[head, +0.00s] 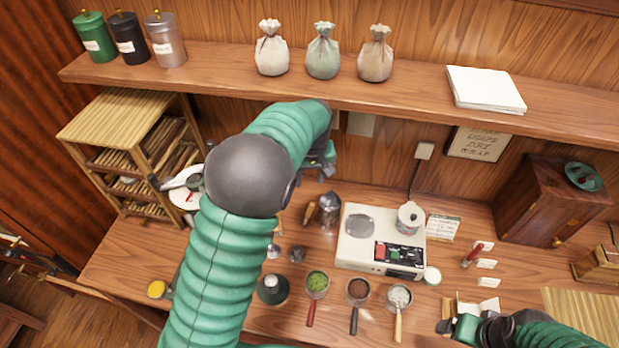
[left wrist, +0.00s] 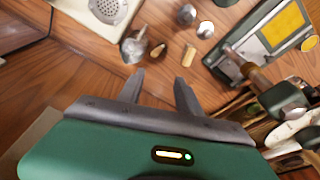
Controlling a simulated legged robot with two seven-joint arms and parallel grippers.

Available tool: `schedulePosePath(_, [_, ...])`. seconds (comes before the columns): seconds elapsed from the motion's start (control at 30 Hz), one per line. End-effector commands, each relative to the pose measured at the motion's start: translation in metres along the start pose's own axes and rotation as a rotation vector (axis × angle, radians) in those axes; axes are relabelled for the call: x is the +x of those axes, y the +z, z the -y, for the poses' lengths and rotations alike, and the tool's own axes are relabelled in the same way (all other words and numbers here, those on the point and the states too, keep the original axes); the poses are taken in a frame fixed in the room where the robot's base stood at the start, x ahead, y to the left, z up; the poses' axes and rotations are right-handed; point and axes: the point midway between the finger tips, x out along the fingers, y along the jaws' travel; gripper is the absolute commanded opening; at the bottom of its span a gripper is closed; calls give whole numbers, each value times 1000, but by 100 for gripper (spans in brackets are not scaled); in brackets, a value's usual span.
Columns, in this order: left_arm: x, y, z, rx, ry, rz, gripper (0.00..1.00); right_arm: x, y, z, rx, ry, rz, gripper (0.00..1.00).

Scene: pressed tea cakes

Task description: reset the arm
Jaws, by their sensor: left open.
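My left arm rises in green ribbed segments through the middle of the head view. Its gripper (head: 326,168) is beyond the elbow, above the back of the counter and partly hidden by the arm. In the left wrist view the two dark fingers of the left gripper (left wrist: 158,88) stand apart with nothing between them, above the wooden counter (left wrist: 80,72). My right gripper (head: 456,327) shows at the lower right, low over the counter beside small cards; its jaws are too small to read.
A white machine (head: 357,253) stands mid-counter. Scoops of green (head: 317,284), brown (head: 358,291) and white (head: 399,297) material lie in front. A wooden rack (head: 110,133) is left, a dark cabinet (head: 540,205) right. The shelf (head: 410,92) with cloth bags (head: 322,55) runs above.

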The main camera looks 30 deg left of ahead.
Motion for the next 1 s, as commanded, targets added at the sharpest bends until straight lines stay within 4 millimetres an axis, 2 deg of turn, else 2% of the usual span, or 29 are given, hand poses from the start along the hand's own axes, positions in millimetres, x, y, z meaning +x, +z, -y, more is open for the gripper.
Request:
schedulePosePath(0.43, [1,1,0,2,1,1,42,1,0,0,0,0,0,85])
schedulePosePath(0.53, [7,14,5,30,13,7,42,8,2,0,0,0,0,85])
schedulePosePath(0.67, [23,60,21,146,54,15,42,28,7,0,0,0,0,85])
schedulePosePath(0.9, [52,177,60,481,127,-17,42,64,15,0,0,0,0,85])
schedulePosePath(1.0, [60,209,73,584,136,-33,42,70,17,0,0,0,0,85])
